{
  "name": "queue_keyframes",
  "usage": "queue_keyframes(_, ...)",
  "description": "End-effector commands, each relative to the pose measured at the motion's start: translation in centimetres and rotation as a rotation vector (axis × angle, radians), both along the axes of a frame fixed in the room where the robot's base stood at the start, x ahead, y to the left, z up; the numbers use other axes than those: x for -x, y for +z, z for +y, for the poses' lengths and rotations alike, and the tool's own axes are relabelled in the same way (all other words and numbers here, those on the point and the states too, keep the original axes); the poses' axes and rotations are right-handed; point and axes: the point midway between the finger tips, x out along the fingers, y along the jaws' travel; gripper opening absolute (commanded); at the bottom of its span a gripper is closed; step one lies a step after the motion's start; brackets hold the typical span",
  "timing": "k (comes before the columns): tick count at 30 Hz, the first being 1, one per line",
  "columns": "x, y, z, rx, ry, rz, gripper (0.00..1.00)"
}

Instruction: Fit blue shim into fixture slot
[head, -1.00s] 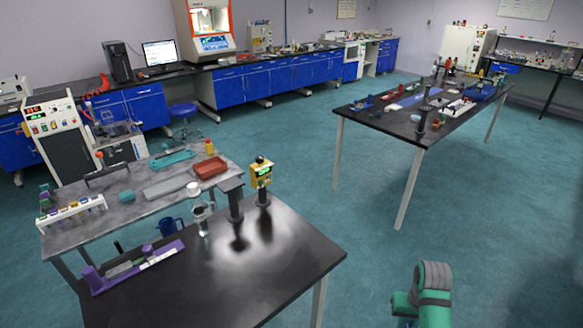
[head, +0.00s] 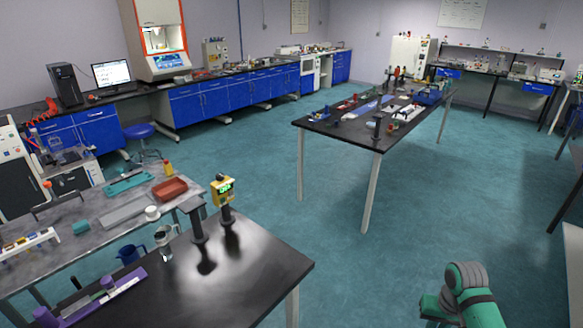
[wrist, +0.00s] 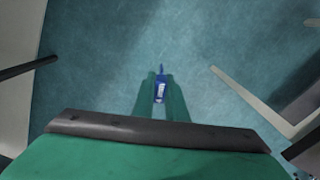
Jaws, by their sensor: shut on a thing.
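In the wrist view my gripper (wrist: 161,98) points down over the floor, with its two green fingers shut on the small blue shim (wrist: 161,82). The shim has a pale patch and a thin end that sticks out past the fingertips. Only my green and grey arm shows in the head view at the bottom right; my gripper and the shim are hidden there. I cannot pick out the fixture slot for certain; several small fixtures lie on the far black table (head: 345,140).
The near black table (head: 235,270) carries a yellow meter (head: 223,190) on a post and a purple holder (head: 105,300). A grey bench (head: 110,230) with a red tray (head: 170,188) stands beyond. Blue cabinets line the back wall. Open teal floor lies between the tables.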

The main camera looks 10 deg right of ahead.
Motion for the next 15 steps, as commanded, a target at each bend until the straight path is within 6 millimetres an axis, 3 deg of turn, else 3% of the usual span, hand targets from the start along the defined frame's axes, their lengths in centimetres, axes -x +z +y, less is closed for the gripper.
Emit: queue_keyframes(15, 0.3, 1.0, -1.3, 0.0, -0.036, -0.004, 0.0)
